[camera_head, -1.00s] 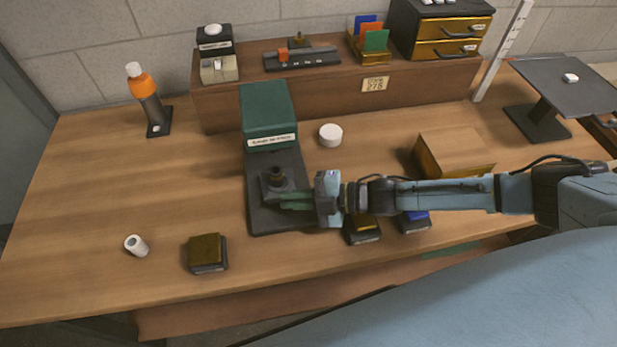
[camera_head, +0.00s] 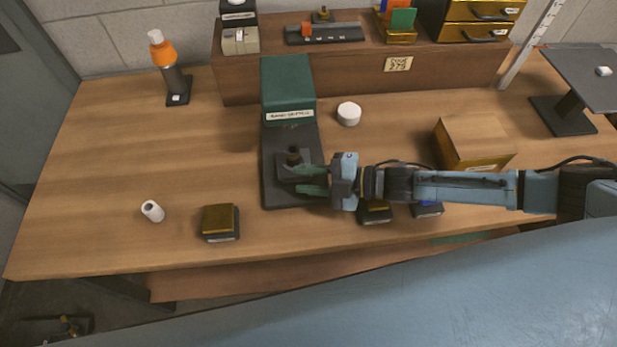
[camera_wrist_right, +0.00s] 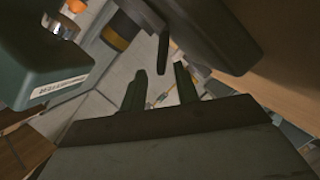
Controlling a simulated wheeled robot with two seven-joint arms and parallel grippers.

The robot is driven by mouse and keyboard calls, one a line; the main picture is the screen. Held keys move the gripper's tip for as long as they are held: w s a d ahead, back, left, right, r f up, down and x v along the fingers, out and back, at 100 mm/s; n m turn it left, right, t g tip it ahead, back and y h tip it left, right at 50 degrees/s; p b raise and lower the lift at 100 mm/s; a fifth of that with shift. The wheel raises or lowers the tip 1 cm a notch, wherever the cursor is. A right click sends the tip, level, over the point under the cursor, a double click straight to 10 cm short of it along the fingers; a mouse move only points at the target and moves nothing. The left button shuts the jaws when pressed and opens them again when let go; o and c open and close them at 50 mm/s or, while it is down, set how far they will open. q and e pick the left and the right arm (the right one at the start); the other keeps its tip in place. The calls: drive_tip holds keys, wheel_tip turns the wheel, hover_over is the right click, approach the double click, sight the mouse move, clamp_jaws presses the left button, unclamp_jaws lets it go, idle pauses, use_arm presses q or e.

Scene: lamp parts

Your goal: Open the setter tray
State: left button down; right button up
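The setter is a green block-shaped housing (camera_head: 288,85) with a white label, at the back of a dark base plate (camera_head: 278,197) on the desk. A dark block with a short upright knob (camera_head: 293,156) sits on the plate in front of the housing; I take this as the tray, but its edges are unclear. My right gripper (camera_head: 299,180) is at the right front of this block, its two green fingers apart and nothing seen held. In the right wrist view the fingers (camera_wrist_right: 160,85) are also apart, with the housing (camera_wrist_right: 45,60) at left. My left gripper is not in view.
A brass-topped block (camera_head: 219,220) and a white cylinder (camera_head: 152,211) lie to the left. Two small blocks (camera_head: 376,213) sit below my right arm. A white round piece (camera_head: 349,114) and a cardboard-coloured box (camera_head: 472,142) stand to the right. The desk's left side is mostly clear.

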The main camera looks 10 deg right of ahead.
wheel_tip(320, 180, up, 10)
drive_tip(key=p, duration=0.1)
drive_tip(key=shift+f+p, duration=0.2)
drive_tip(key=shift+p, duration=0.1)
drive_tip(key=shift+c, duration=0.3)
